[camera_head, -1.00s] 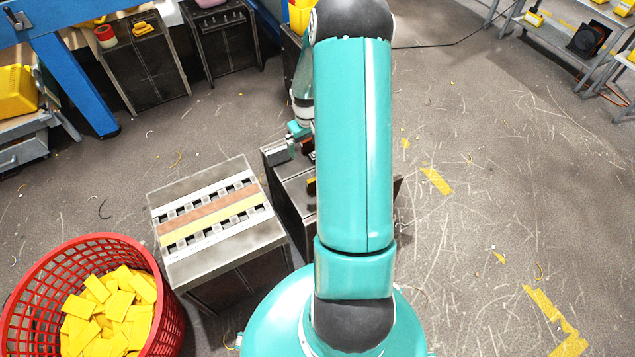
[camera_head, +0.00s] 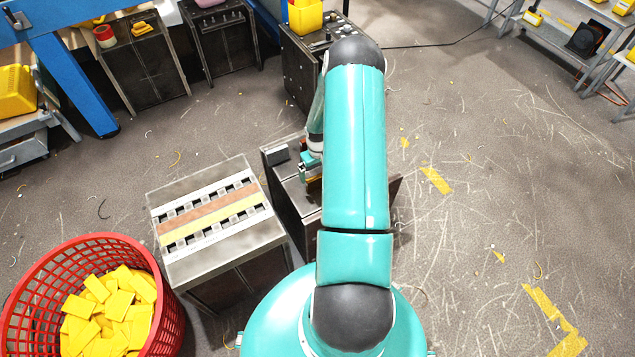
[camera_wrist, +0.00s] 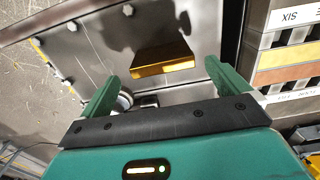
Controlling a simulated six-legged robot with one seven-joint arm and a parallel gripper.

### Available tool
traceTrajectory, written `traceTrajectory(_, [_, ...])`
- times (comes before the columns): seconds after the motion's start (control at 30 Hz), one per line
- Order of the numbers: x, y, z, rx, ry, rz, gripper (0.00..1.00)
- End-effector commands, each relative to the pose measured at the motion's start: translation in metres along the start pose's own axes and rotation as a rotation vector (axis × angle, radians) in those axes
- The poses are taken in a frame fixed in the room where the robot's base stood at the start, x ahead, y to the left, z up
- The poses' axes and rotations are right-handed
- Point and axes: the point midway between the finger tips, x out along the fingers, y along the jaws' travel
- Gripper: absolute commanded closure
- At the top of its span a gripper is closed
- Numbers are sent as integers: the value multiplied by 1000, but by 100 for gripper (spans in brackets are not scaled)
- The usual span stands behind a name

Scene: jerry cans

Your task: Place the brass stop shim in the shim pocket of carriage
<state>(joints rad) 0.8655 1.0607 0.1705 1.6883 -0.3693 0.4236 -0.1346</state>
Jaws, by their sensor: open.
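The brass stop shim (camera_wrist: 165,60) is a gold block on a grey metal plate (camera_wrist: 88,50) in the wrist view. My gripper (camera_wrist: 160,76) is open, its two green fingers pointing toward the shim, one on either side of it. The shim lies at or just beyond the fingertips and is not gripped. In the head view, my gripper (camera_head: 307,168) is low over the steel stand, partly hidden by my arm. I cannot make out the carriage's shim pocket in either view.
A slotted bench (camera_head: 212,253) with orange and yellow strips stands left of the stand (camera_head: 278,178). A dark block (camera_head: 277,153) sits on the stand's left part. A red basket (camera_head: 60,262) of yellow pieces is at lower left. Floor at right is mostly clear.

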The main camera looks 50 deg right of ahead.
Motion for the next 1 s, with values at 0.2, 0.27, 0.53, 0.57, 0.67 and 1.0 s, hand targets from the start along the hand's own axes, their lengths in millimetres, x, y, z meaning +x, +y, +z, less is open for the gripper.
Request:
traceTrajectory(0.2, [35,-2,-2,0,-2,-2,0])
traceTrajectory(0.27, [40,-2,-2,0,-2,-1,0])
traceTrajectory(0.53, [44,-2,-3,0,-1,0,0])
traceTrajectory(0.57, [44,-2,-3,0,-1,-1,4])
traceTrajectory(0.67, [44,-2,-3,0,-1,-1,24])
traceTrajectory(1.0, [44,-2,-3,0,0,0,51])
